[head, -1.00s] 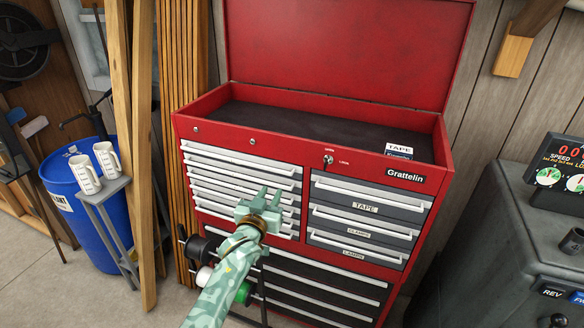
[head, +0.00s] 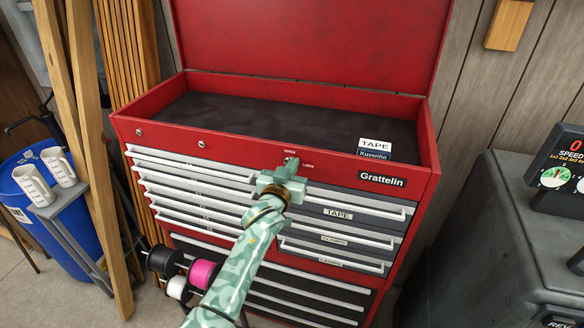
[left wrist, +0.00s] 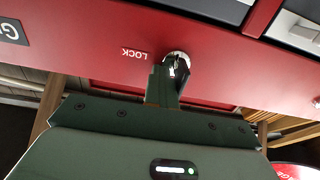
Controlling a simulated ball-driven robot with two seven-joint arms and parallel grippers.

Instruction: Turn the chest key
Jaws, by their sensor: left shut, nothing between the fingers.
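The red tool chest (head: 200,105) stands with its lid raised. Its silver key lock (left wrist: 178,62) shows in the left wrist view beside the printed word LOCK (left wrist: 134,54), with a small key in it. My left gripper (head: 285,172) is in front of the chest's upper front rail and hides most of the lock in the head view. In the left wrist view its fingers (left wrist: 164,82) are shut and empty, with the tips right at the key; I cannot tell whether they touch it. My right gripper is not in view.
Spools (head: 201,273) hang at the lower left, near my left arm. Wooden planks (head: 85,150) lean at the left. A grey machine (head: 490,250) stands at the right.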

